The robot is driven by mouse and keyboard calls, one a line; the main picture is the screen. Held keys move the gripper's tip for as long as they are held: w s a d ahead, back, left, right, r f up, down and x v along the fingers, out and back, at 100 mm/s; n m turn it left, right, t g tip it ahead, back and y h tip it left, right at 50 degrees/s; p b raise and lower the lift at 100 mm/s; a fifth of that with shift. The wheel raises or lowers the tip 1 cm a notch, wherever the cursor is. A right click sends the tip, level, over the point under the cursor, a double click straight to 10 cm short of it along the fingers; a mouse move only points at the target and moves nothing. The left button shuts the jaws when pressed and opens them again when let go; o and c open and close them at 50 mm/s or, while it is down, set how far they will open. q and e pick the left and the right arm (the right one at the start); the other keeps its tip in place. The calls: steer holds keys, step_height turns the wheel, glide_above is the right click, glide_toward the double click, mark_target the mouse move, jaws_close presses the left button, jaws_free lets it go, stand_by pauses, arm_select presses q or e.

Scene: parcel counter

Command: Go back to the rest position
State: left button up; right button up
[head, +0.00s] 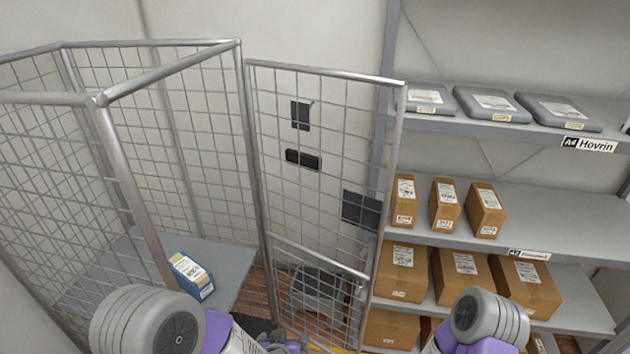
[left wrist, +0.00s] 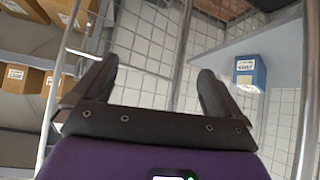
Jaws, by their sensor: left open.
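My left gripper (left wrist: 152,92) shows in the left wrist view with its two dark fingers apart and nothing between them. Beyond it are wire mesh and a pale tiled-looking wall. In the head view my left arm comes in at the bottom left, and its fingertips cannot be made out. My right arm shows at the bottom right of the head view, but its gripper is out of view.
A wire cage (head: 112,150) stands at the left with its mesh door (head: 320,170) swung out. A blue box (head: 192,277) sits on the cage's grey shelf (head: 225,262); the box also shows in the left wrist view (left wrist: 249,73). Shelves (head: 560,225) at right hold brown cartons (head: 447,205) and grey parcels (head: 492,104).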

arm_select(q)
steer(key=s+a+f+n+g+h, duration=0.1)
steer(key=s+f+n+g+h, duration=0.1)
steer(key=s+f+g, duration=0.6)
steer(key=s+f+h, duration=0.1)
steer(key=s+f, duration=0.6)
steer(key=f, duration=0.3)
steer(key=shift+s+a+f+g+h, duration=0.15)
steer(key=shift+a+f+g+h, duration=0.05)
steer(key=shift+a+g+h, duration=0.2)
